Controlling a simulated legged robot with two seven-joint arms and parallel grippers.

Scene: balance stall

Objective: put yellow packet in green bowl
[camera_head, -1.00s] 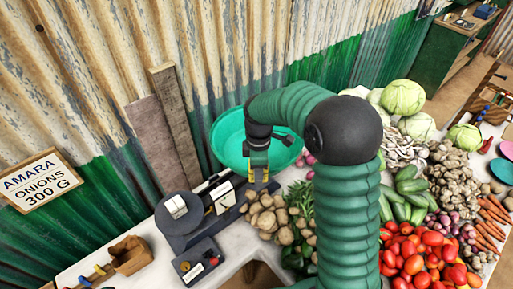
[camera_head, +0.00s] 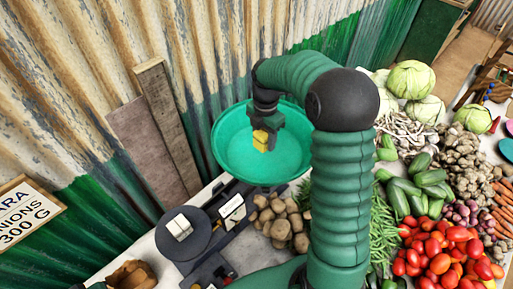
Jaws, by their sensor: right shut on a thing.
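The green bowl (camera_head: 232,158) is a wide, shallow dish at the back of the stall, near the corrugated wall. My right gripper (camera_head: 263,138) hangs over the bowl with its fingers pointing down. It is shut on the yellow packet (camera_head: 260,141), a small block that shows below the fingers, above the bowl's inside. Whether the packet touches the bowl cannot be told. My right arm hides part of the bowl's right side. My left gripper is not in view.
A dark balance with a round plate (camera_head: 168,246) and white blocks stands in front of the bowl. Potatoes (camera_head: 280,222), tomatoes (camera_head: 440,252), cucumbers (camera_head: 402,187) and cabbages (camera_head: 411,78) crowd the right side. Wooden boards (camera_head: 168,125) lean on the wall; a sign (camera_head: 22,212) is at left.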

